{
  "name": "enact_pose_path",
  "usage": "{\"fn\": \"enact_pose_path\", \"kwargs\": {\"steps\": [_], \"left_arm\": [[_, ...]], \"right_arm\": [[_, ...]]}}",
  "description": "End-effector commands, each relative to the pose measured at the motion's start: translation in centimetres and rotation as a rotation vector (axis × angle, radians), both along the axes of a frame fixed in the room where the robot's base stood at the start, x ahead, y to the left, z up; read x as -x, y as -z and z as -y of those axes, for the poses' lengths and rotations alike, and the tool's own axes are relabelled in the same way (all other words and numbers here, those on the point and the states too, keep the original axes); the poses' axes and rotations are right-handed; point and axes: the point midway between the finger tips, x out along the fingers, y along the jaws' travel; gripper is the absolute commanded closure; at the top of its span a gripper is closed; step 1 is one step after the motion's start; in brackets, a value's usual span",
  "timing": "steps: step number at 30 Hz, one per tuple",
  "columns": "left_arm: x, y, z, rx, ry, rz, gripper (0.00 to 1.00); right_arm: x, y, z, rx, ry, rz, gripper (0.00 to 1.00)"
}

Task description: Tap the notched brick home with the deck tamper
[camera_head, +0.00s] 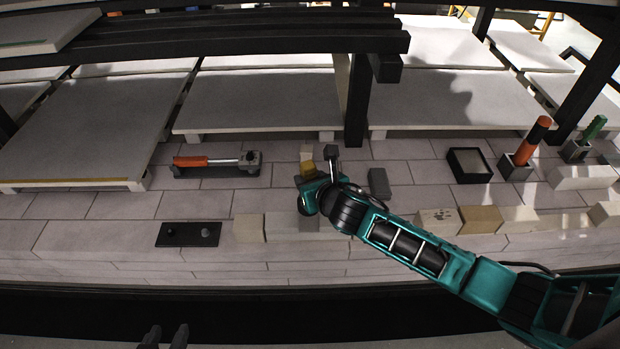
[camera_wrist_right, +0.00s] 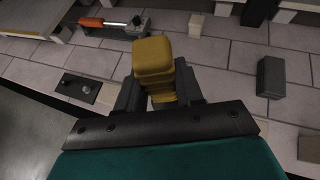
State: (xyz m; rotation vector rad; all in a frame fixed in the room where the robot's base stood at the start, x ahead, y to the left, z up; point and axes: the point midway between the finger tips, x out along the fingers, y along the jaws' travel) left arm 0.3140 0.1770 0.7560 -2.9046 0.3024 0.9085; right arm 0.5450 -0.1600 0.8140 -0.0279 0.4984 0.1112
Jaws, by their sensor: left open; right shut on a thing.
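My right gripper (camera_head: 319,172) is shut on a yellow blocky thing (camera_wrist_right: 154,66), which shows just past its fingers in the head view (camera_head: 307,168). I cannot tell whether it is the tamper's grip or a block; its lower part is hidden. An orange-handled tool (camera_head: 205,161) with a steel shaft and dark head lies on the deck, left of this gripper, and may be the deck tamper. The notched brick cannot be made out for certain; a row of bricks (camera_head: 279,225) runs along the front, partly behind my right arm. My left gripper (camera_head: 165,338) is open at the bottom edge.
A dark plate with two knobs (camera_head: 188,234) lies front left. A dark grey block (camera_head: 379,182) stands right of my right gripper. A dark square tray (camera_head: 469,165) and an orange cylinder in a holder (camera_head: 526,146) stand right. Dark posts (camera_head: 357,105) and beams rise behind.

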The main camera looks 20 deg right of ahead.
Motion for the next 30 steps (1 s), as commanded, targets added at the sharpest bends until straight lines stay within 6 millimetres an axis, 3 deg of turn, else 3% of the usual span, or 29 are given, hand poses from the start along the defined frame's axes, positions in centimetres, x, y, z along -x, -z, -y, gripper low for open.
{"fn": "enact_pose_path", "kwargs": {"steps": [15, 25, 30], "left_arm": [[-0.1, -0.7, 0.0, 0.0, 0.0, 0.002, 0.57], [-0.3, 2.8, 0.0, 0.0, 0.0, 0.006, 0.57], [-0.3, 2.4, 0.0, -0.001, 0.0, 0.004, 0.57]], "right_arm": [[-0.1, -0.1, 0.0, 0.001, 0.0, 0.003, 1.0], [-0.1, 5.5, 0.0, 0.001, 0.0, 0.002, 1.0], [0.1, 5.3, 0.0, 0.0, 0.0, -0.002, 1.0]]}}
